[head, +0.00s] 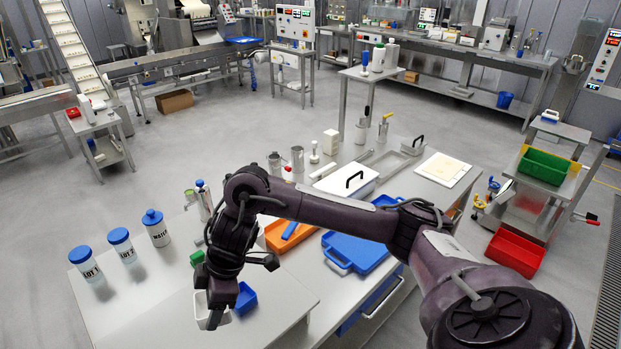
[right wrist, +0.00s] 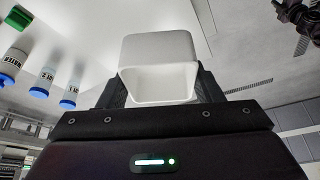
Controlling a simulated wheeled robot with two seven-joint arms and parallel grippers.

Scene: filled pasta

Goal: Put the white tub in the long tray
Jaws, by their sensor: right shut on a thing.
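The white tub (head: 203,312) is in my right gripper (head: 220,293), over the near left part of the front table. In the right wrist view the tub (right wrist: 160,50) sits between the two dark fingers, its open side facing the camera. The gripper partly hides it in the head view, and I cannot tell its height over the table. A narrow grey metal tray (head: 384,164) lies farther back on the table, right of the middle; I cannot tell surely that it is the long tray. My left gripper is not seen.
A small blue tub (head: 245,298) is close beside my right gripper. An orange tray (head: 277,243) and a blue tray (head: 352,262) lie to the right. Lidded jars (head: 120,241) stand at the left. A white box with a black handle (head: 347,179) stands farther back.

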